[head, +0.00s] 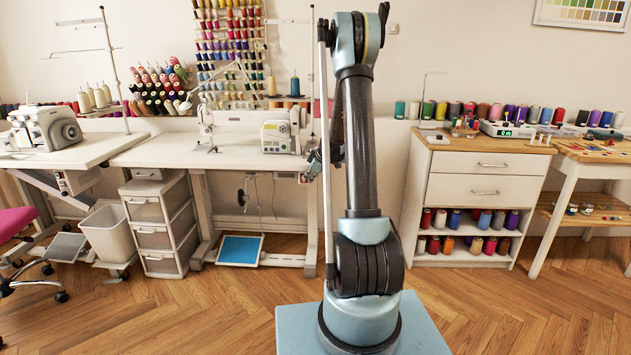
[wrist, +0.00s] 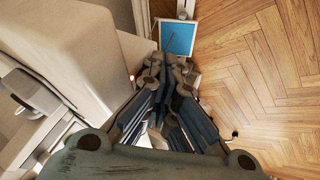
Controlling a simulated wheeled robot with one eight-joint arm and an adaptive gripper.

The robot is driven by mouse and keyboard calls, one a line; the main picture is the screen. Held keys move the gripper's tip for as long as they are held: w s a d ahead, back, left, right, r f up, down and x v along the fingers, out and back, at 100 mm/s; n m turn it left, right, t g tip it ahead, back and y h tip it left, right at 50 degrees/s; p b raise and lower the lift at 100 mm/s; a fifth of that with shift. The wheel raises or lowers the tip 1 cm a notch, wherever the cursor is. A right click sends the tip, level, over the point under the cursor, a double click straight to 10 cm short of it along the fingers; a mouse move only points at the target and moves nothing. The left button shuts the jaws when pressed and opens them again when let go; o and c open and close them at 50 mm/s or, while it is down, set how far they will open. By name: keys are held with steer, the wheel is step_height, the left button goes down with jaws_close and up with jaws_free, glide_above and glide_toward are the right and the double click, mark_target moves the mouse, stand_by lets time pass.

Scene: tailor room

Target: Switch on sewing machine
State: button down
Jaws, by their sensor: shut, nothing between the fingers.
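The white sewing machine (head: 281,137) stands on the middle table, left of my arm in the head view. A pale box (head: 284,168) hangs under that table's right end. In the wrist view a large pale body (wrist: 65,42) fills the left side, with a small red spot (wrist: 131,78) near its right edge; I cannot tell whether it is the switch. My gripper (wrist: 160,62) is shut and empty, its tips close to the right of that spot; contact cannot be told. In the head view my gripper (head: 310,172) is by the table's right end, partly hidden by my arm.
The blue foot pedal (head: 240,249) is on the floor under the table and shows in the wrist view (wrist: 178,38). Another machine (head: 45,128) stands at left. A drawer cabinet (head: 482,190) stands at right. Wooden floor in front is clear.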

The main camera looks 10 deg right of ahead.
steer(key=shift+a, duration=0.15)
steer(key=shift+r, duration=0.1)
steer(key=shift+r, duration=0.7)
steer(key=shift+s, duration=0.15)
steer(key=a+v, duration=0.1)
steer(key=v, duration=1)
steer(key=shift+s+r, duration=0.25)
steer(key=shift+s, duration=0.35)
